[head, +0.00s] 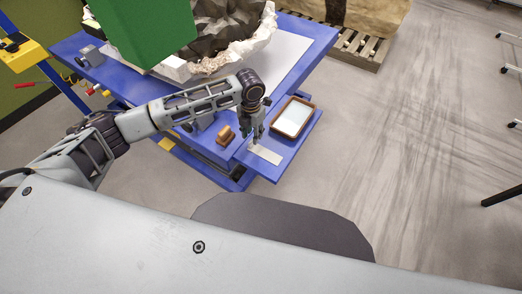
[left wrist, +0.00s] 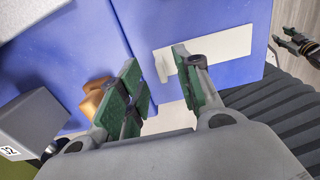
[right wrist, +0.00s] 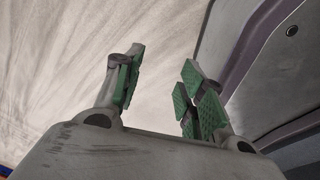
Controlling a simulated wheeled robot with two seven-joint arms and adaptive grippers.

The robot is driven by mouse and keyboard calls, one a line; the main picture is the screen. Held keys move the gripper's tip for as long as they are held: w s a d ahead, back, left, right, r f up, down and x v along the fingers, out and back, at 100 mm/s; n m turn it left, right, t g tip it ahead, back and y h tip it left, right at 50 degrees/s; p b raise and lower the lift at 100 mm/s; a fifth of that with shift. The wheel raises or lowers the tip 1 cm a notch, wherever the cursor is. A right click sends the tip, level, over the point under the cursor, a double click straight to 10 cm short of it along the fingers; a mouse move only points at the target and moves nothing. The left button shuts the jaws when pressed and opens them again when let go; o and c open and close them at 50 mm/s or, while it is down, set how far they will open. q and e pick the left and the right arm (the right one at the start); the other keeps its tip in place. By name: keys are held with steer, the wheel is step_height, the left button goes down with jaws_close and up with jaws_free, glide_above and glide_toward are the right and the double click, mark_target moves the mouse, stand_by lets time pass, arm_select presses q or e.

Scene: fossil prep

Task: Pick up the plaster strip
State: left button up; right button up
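The plaster strip (head: 265,153) is a flat, off-white strip lying on the blue lower shelf near its front edge. It also shows in the left wrist view (left wrist: 228,44), with a small raised piece at its left end. My left gripper (head: 257,134) is above the strip's left end, pointing down. In the left wrist view the left gripper (left wrist: 165,85) has its fingers apart with nothing between them; the right-hand finger overlaps the strip in the picture. My right gripper (right wrist: 160,82) is open and empty, with floor behind it.
A brown-rimmed tray (head: 283,134) with a pale filling sits behind the strip. A small orange-brown block (head: 226,135) lies to the left. Open floor (head: 400,130) lies right.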

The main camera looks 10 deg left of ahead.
mark_target(265, 151)
arm_select(q)
step_height(265, 151, down, 3)
steer(key=shift+f, duration=0.55)
steer(key=c, duration=0.7)
jaws_close()
arm_select(e)
steer(key=shift+a, duration=0.25)
